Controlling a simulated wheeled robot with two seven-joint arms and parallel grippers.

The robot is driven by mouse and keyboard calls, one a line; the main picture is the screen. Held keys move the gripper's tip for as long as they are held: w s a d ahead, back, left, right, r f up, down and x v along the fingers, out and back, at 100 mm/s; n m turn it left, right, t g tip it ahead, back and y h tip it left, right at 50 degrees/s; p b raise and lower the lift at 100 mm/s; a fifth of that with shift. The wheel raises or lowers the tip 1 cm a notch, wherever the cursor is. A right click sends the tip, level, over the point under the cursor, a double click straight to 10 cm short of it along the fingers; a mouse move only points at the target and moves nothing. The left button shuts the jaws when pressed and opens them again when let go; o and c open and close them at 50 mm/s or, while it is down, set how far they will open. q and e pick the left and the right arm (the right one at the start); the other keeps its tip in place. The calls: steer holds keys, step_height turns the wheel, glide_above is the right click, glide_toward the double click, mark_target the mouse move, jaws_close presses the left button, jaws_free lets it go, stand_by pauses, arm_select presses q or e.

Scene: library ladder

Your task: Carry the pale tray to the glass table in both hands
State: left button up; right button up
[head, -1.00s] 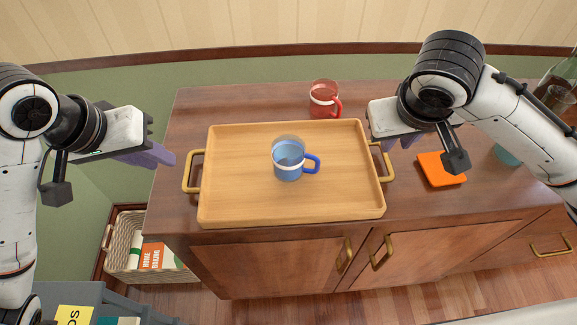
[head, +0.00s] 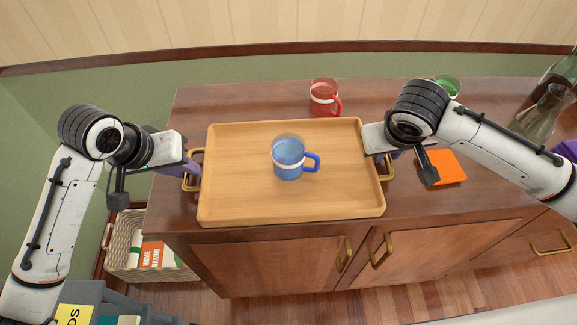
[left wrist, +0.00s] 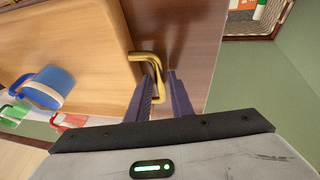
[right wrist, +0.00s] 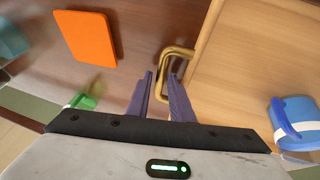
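The pale wooden tray (head: 240,190) lies on the brown cabinet top, a brass handle at each short end. A blue mug with a white band (head: 289,158) stands in it. My left gripper (left wrist: 162,78) is at the left handle (left wrist: 146,58); the handle's bar lies between its parted fingers. My right gripper (right wrist: 161,76) is at the right handle (right wrist: 178,52), its bar also between parted fingers. Both look open, with no clear grip on the bars. My arms partly cover both handles in the head view. No glass table is recognisable in view.
A red mug (head: 323,98) stands behind the tray. An orange square (head: 443,167) lies right of it, with a green mug (head: 449,84) and a glass vessel (head: 540,115) farther right. A basket with books (head: 122,240) is on the floor at left.

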arm_select(q)
jaws_close()
arm_select(e)
jaws_close()
arm_select(q)
steer(key=shift+r, duration=0.1)
arm_select(e)
steer(key=shift+r, duration=0.1)
